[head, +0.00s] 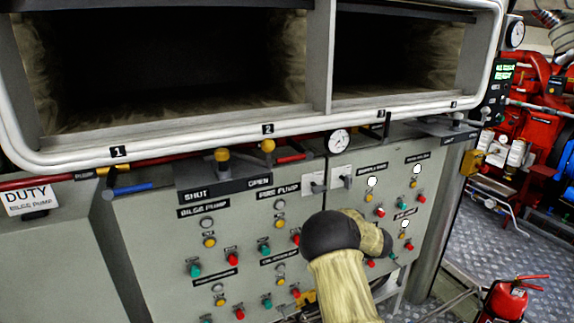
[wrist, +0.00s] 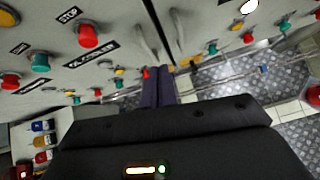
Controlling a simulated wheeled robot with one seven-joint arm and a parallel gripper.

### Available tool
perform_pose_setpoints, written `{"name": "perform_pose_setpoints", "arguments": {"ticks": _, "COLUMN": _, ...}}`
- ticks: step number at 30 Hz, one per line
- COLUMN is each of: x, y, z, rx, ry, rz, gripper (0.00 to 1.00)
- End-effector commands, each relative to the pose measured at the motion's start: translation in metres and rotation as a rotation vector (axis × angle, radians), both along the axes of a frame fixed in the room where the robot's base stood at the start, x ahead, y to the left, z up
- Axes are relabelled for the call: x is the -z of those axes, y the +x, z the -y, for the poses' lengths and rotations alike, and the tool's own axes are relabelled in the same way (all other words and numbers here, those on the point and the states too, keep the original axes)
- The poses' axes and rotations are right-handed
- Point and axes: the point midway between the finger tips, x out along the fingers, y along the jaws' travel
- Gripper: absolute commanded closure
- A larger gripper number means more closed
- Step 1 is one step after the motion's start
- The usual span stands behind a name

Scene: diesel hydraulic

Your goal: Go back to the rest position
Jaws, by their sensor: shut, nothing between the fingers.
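My gripper (wrist: 158,78) shows in the wrist view as two dark fingers side by side, shut with nothing between them. They point towards the gap at the panel's edge, with floor plates beyond. In the head view my arm, with a black joint and a yellowish cover, stands in front of the grey control panel (head: 150,260). The gripper itself cannot be made out there. The panel's red, green and yellow buttons also show in the wrist view, with a red button (wrist: 88,36) at upper left. I cannot tell whether the fingers touch the panel.
Two dark open compartments with a pale frame (head: 230,140) lie above the panel. A round gauge (head: 338,141) and small levers (head: 313,182) sit under it. Red machinery (head: 530,120) and a red extinguisher (head: 508,300) stand at right. Patterned metal floor (head: 490,235) is partly clear there.

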Motion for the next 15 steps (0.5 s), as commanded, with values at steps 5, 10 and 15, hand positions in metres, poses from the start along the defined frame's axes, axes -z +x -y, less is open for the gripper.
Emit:
{"name": "perform_pose_setpoints", "arguments": {"ticks": 5, "x": -0.05, "y": -0.015, "z": 0.023, "rx": 0.452, "ry": 0.31, "rz": 0.018, "gripper": 1.0}}
{"name": "perform_pose_setpoints", "arguments": {"ticks": 10, "x": -0.084, "y": -0.054, "z": 0.035, "rx": 0.943, "ry": 0.686, "rz": -0.014, "gripper": 1.0}}
{"name": "perform_pose_setpoints", "arguments": {"ticks": 15, "x": -0.105, "y": -0.111, "z": 0.029, "rx": 1.405, "ry": 1.041, "rz": -0.089, "gripper": 1.0}}
